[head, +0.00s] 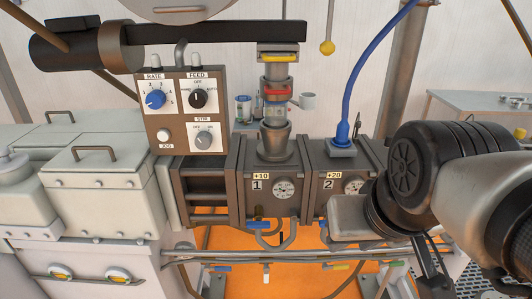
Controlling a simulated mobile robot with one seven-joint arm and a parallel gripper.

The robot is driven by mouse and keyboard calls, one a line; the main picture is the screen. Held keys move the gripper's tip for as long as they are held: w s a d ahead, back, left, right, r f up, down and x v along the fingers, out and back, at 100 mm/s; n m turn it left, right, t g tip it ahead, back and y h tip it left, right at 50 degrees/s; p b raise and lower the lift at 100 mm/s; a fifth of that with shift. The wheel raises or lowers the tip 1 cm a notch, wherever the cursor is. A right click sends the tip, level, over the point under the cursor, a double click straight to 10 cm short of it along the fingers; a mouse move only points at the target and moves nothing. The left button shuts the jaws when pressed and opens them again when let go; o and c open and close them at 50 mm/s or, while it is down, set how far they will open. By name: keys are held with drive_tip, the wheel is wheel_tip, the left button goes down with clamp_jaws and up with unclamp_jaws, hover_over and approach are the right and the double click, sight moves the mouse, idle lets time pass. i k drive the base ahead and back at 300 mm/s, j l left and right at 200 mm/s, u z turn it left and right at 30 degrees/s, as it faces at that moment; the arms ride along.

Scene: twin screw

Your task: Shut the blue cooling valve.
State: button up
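A small blue valve handle (258,224) sits below the block marked 1. Another blue handle (323,224) shows below the block marked 2, partly behind my arm. Lower down, a blue lever (222,268) lies on the left of the pipework under the blocks, with a yellow lever (340,266) to its right. Which blue handle is the cooling valve, and whether any is open or shut, I cannot tell. My arm comes in from the right, its end in front of block 2. My gripper's fingertips cannot be made out.
A control box (185,115) with knobs stands above the left of the blocks. A blue cable (352,85) rises from a connector on block 2. A metal rail (300,255) crosses before the orange floor area (300,284). White machine covers (95,190) fill the left.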

sight(207, 268)
drive_tip(key=u, duration=0.85)
drive_tip(key=i+l+u, duration=0.15)
drive_tip(key=z, duration=1.5)
drive_tip(key=u, duration=1.55)
drive_tip(key=i+j+z, duration=0.5)
drive_tip(key=j, duration=0.2)
drive_tip(key=k, duration=0.05)
